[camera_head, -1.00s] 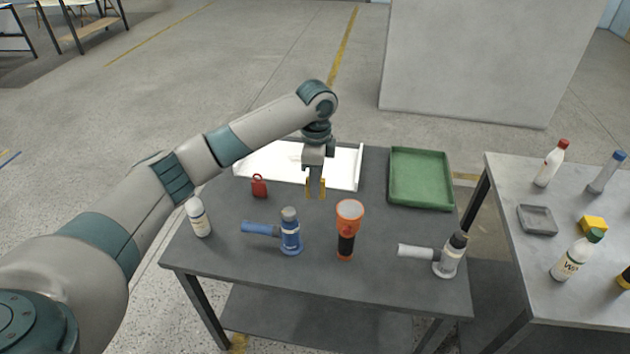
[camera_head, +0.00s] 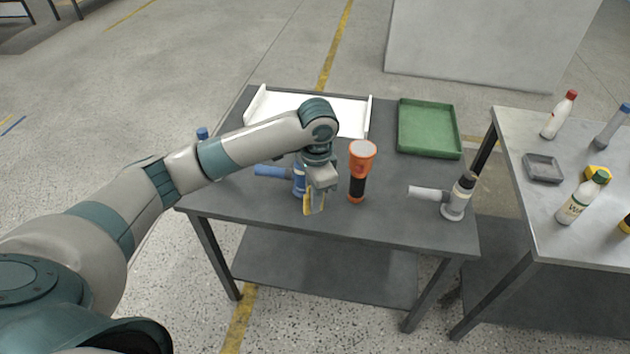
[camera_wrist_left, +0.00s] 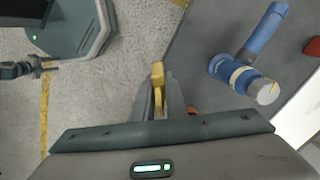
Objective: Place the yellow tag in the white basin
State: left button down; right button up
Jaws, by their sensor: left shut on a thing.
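The yellow tag (camera_head: 308,202) is held in my left gripper (camera_head: 315,208), above the front part of the dark table. In the left wrist view the tag (camera_wrist_left: 158,76) stands between the fingers, which are shut on it and partly hide it. The white basin (camera_head: 345,118), a shallow tray, lies at the back of the table, beyond my left arm; the arm hides part of its front. The gripper is nearer the table's front edge than the basin. What looks like my right gripper (camera_wrist_left: 47,67) shows small at the left of the wrist view; its jaws are unclear.
A blue tool (camera_wrist_left: 243,68) and an orange flashlight (camera_head: 360,165) stand near the left gripper. A grey-white tool (camera_head: 450,197) and green tray (camera_head: 428,130) are to the right. A red thing (camera_wrist_left: 313,46) shows in the wrist view. A second table (camera_head: 540,220) holds bottles.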

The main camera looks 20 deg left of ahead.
pick_arm(q)
jog(key=s+d+f+n+b, duration=0.2)
jog(key=s+f+n, duration=0.2)
jog(key=s, duration=0.3)
jog(key=s+d+f+n+b, duration=0.1)
jog(key=s+f+n, duration=0.3)
jog(key=s, duration=0.4)
jog(key=shift+s+d+f+n+b, duration=0.15)
jog(key=shift+d+f+n+b, duration=0.25)
jog(key=shift+b, duration=0.5)
pick_arm(e)
jog(key=w+a+f+t, duration=0.1)
jog(key=w+a+f, duration=0.1)
jog(key=w, duration=0.4)
jog(key=shift+w+a+f+t+y, duration=0.25)
jog(key=shift+w+a+t+y, duration=0.1)
jog(key=shift+a+t+y, duration=0.05)
pick_arm(q)
jog(key=shift+f, duration=0.1)
pick_arm(e)
jog(key=c, duration=0.3)
pick_arm(q)
jog(key=shift+d, duration=0.1)
pick_arm(e)
jog(key=shift+d, duration=0.1)
